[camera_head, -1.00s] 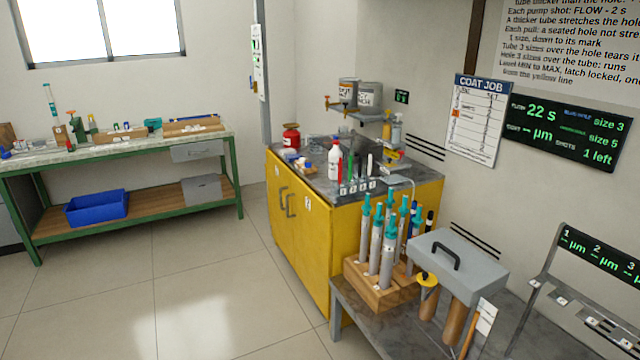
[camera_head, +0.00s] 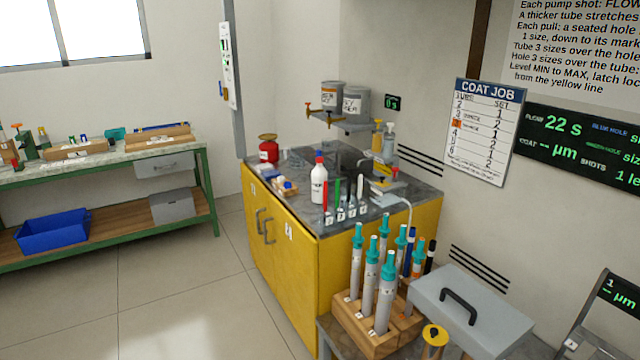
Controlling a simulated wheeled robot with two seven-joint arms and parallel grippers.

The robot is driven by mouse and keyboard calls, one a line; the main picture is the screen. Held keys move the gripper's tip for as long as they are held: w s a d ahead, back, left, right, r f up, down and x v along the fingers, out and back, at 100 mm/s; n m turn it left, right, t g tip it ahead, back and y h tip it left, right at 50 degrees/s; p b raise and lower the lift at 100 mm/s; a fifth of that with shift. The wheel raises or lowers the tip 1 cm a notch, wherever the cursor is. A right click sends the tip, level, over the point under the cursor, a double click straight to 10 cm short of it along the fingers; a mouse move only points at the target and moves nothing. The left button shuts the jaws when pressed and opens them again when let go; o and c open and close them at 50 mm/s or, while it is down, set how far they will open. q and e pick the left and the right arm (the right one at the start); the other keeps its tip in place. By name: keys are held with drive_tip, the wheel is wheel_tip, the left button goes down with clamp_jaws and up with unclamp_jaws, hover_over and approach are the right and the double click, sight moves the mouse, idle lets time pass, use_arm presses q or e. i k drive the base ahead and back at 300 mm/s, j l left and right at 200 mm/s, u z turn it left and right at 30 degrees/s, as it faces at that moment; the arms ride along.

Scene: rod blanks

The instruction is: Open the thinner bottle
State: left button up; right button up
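A paler bottle with a pump-like top (camera_head: 388,142) stands farther back, near the wall, partly hidden by things in front. Neither of my grippers shows in this view.
A red can (camera_head: 268,148) stands at the cabinet's back left. Several small coloured pens or tubes stand right of the white bottle. A wooden rack (camera_head: 367,338) of teal-capped tubes stands in front at the right, beside a grey lidded box (camera_head: 472,312). Floor left of the cabinet is clear.

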sight(319, 174)
drive_tip(key=i+j+z, duration=0.1)
drive_tip(key=z, duration=0.25)
drive_tip(key=i+j+z, duration=0.1)
drive_tip(key=z, duration=0.25)
drive_tip(key=i+j+z, duration=0.15)
drive_tip(key=j, duration=0.3)
drive_tip(key=i+j+z, duration=0.2)
drive_tip(key=j, duration=0.25)
drive_tip(key=j+z, duration=0.15)
drive_tip(key=j, duration=0.3)
drive_tip(key=i+j+z, duration=0.15)
drive_tip(key=j, duration=0.35)
